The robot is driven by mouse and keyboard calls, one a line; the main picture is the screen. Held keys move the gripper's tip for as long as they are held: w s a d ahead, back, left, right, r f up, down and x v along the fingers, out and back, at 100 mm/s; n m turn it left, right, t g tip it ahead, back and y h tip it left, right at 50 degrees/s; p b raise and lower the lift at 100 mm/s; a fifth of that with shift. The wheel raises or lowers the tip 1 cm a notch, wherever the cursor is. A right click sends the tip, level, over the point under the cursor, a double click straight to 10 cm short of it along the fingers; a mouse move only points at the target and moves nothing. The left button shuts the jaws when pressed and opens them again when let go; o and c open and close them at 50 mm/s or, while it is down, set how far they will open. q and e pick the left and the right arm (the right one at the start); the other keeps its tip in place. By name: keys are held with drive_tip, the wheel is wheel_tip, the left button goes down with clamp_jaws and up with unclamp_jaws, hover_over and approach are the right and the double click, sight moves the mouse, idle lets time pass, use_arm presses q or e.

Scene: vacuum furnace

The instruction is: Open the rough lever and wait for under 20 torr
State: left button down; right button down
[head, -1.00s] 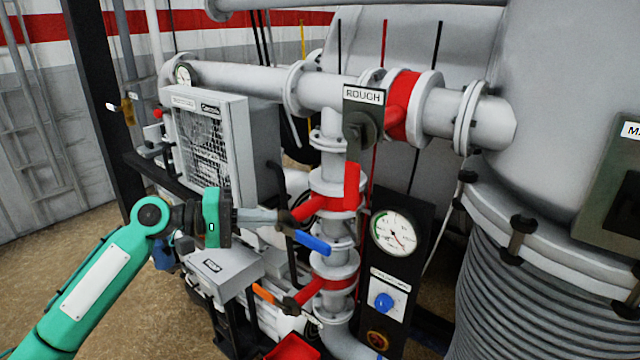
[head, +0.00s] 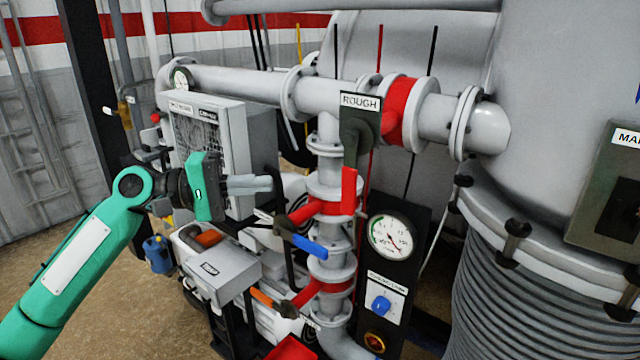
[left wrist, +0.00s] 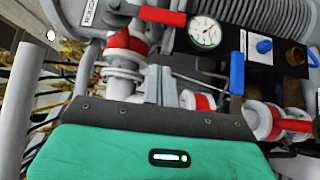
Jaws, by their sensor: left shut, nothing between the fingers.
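The rough lever, a grey arm with a red handle (head: 349,192), hangs down below the ROUGH sign (head: 360,103) in the head view. Its red handle also shows at the top of the left wrist view (left wrist: 163,16). The round gauge (head: 391,238) is to its right on a black panel; its needle is visible, but the value is too small to read. It also shows in the left wrist view (left wrist: 206,33). My left gripper (head: 268,184) is shut and empty, left of the rough lever and apart from it. My right gripper is not in view.
Below the rough lever are a blue-handled valve (head: 309,246) and an orange-handled valve (head: 262,298). A grey cabinet (head: 232,140) stands behind my left gripper. A blue knob (head: 381,305) is under the gauge. A large ribbed vessel (head: 520,290) fills the right side.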

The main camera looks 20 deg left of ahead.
sight(350, 175)
use_arm(q)
drive_tip(key=w+d+p, duration=0.2)
drive_tip(key=d+p, duration=0.3)
drive_tip(key=d, duration=0.6)
drive_tip(key=shift+p, duration=0.35)
drive_tip(key=shift+s+f, duration=0.1)
